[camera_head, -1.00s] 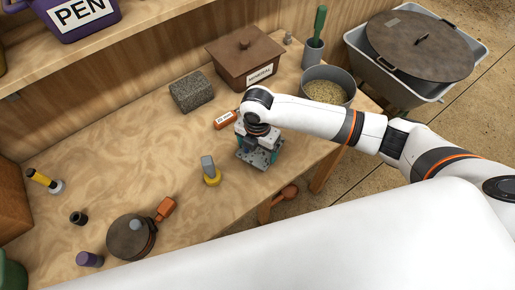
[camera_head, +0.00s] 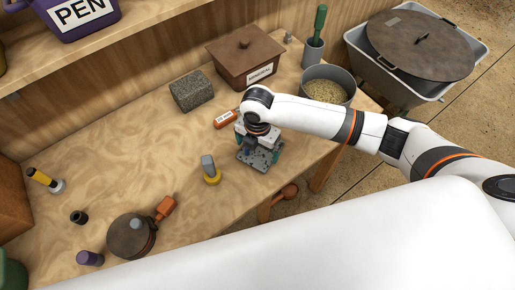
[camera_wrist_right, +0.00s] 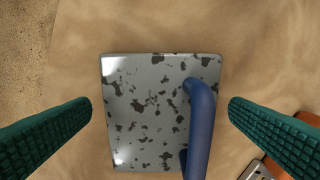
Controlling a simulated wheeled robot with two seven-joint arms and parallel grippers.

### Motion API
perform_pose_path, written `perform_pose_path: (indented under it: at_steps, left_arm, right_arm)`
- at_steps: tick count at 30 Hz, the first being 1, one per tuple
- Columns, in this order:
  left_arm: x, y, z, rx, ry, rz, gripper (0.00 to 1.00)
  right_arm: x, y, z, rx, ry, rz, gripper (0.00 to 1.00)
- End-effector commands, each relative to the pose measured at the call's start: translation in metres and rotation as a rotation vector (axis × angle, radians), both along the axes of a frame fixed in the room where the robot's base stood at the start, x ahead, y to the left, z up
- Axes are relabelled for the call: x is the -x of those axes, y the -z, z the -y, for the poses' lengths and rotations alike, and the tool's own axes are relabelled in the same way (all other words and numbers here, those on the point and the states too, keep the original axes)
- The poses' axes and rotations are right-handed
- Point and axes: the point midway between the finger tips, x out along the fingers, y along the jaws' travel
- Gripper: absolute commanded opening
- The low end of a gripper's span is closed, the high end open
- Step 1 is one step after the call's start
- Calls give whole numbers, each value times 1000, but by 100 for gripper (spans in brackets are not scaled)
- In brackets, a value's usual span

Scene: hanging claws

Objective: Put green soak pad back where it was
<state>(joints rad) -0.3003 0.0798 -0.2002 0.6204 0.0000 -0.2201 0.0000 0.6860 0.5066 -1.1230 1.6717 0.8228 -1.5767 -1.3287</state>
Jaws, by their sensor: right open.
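I cannot make out a green soak pad in either view. My right gripper (camera_wrist_right: 160,125) is open, with dark green ridged fingers apart on either side of a grey speckled plate. The plate (camera_wrist_right: 140,120) has a blue curved handle (camera_wrist_right: 200,120) standing on its right part. The fingers touch neither the plate nor the handle. In the head view the plate (camera_head: 257,160) lies on the workbench near its front right edge, with my right gripper (camera_head: 262,146) above it. The wrist partly hides the plate and handle there. My left gripper is not in view.
Left of the plate stands a yellow-based grey piece (camera_head: 210,170). An orange labelled item (camera_head: 226,118), a stone block (camera_head: 191,91), a brown lidded box (camera_head: 243,60) and a grain bucket (camera_head: 335,75) lie behind. A dark green object (camera_head: 12,274) shows at lower left.

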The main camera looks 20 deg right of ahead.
Motion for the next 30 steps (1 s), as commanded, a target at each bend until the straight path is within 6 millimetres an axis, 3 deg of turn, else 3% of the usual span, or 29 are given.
perform_pose_path:
  at_steps: [9, 15, 30]
  left_arm:
    - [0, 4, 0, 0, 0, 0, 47]
    - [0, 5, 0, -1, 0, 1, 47]
    - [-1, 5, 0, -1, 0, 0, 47]
  right_arm:
    - [-1, -70, 0, -2, 0, 5, 100]
    - [-1, -96, 0, -1, 1, 1, 100]
    - [0, -103, 0, -1, 1, 0, 100]
